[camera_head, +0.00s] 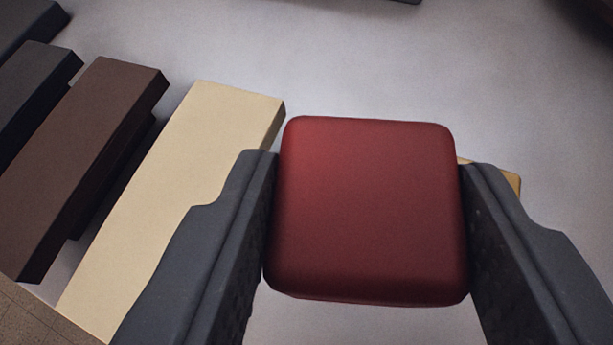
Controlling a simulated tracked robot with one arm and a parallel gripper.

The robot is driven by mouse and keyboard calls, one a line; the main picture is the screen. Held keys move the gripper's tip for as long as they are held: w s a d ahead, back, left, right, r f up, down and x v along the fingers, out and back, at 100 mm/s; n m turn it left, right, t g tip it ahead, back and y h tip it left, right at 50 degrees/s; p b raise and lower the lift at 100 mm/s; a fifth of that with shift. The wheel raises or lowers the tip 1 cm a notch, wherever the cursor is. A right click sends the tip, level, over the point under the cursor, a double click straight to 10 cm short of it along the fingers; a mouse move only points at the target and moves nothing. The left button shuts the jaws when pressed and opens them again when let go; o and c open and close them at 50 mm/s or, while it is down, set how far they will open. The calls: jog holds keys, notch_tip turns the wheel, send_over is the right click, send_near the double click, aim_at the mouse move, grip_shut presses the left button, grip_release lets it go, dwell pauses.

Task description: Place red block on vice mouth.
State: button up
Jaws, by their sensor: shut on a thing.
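The red block (368,210) is a rounded square block in the middle of the head camera view. My gripper (366,225) is shut on it, with a dark grey finger touching its left and right sides. The block hides what lies directly under it. I cannot tell for certain which thing is the vice. Several bars lie at the left: a cream bar (190,165), a brown bar (90,150) and a dark grey bar (30,95). They may belong to it, but its mouth is not clearly seen.
A pale grey surface (400,60) spreads behind and around the block and is mostly clear. A small tan piece (511,183) shows behind the right finger. A brown tiled patch (30,320) is at the lower left. Dark objects touch the top edge.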

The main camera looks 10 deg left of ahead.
aim_at(378, 149)
jog(key=s+a+f+m+h+b, duration=0.1)
jog(key=s, duration=0.1)
jog(key=s+a+f+h+b, duration=0.1)
jog(key=s+b, duration=0.1)
jog(key=s, duration=0.1)
jog(key=s+a+f+m+h+b, duration=0.1)
jog(key=s+b, duration=0.1)
jog(key=s, duration=0.1)
jog(key=shift+s+a+f+m, duration=0.15)
jog(key=shift+a+f+m, duration=0.1)
jog(key=shift+f+m, duration=0.05)
jog(key=shift+s+d+b, duration=0.2)
jog(key=shift+d+b, duration=0.15)
jog(key=shift+b, duration=0.15)
jog(key=shift+g, duration=0.3)
jog(key=w+d, duration=0.1)
jog(key=w, duration=0.3)
jog(key=w+d+f+b, duration=0.1)
jog(key=w, duration=0.4)
jog(key=w+d+b, duration=0.1)
jog(key=w+d, duration=0.1)
jog(key=w, duration=0.3)
jog(key=shift+w+f, duration=0.2)
jog(key=shift+f, duration=0.1)
jog(key=shift+w+f+b, duration=0.15)
jog(key=shift+f+b, duration=0.15)
jog(key=shift+b, duration=0.15)
notch_tip(378, 149, down, 3)
jog(key=shift+b, duration=0.85)
jog(key=shift+r, duration=0.1)
